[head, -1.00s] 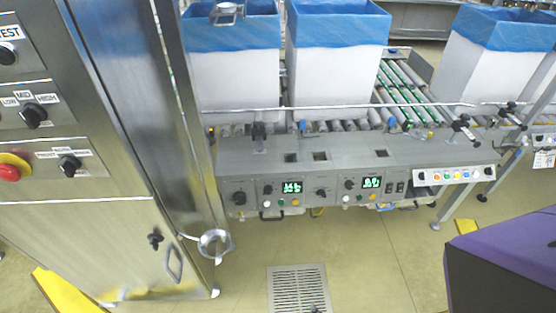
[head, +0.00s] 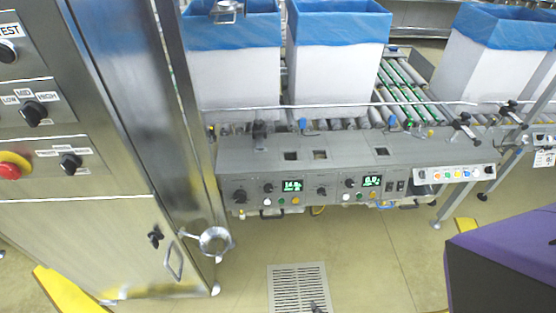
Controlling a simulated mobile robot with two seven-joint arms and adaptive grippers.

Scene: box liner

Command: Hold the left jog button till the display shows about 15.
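The conveyor's grey control face has two panels. The left panel's green-lit display (head: 292,186) seems to read about 14, but its digits are small and blurred. Below it sit a white button (head: 269,202), a green button (head: 282,201) and an orange button (head: 295,201). The right panel's display (head: 371,181) seems to read near zero, with a similar button row (head: 359,197) below. Labels are too small to read, so I cannot tell which button is the left jog button. Neither gripper is recognisable in view, and nothing is seen touching the buttons.
A steel cabinet (head: 110,225) with knobs and a red stop button (head: 10,170) stands at the left. White boxes with blue liners (head: 338,65) stand on rollers behind the panels. A button box (head: 455,173) is at the right. The floor before the panels is open, with a drain grate (head: 298,287).

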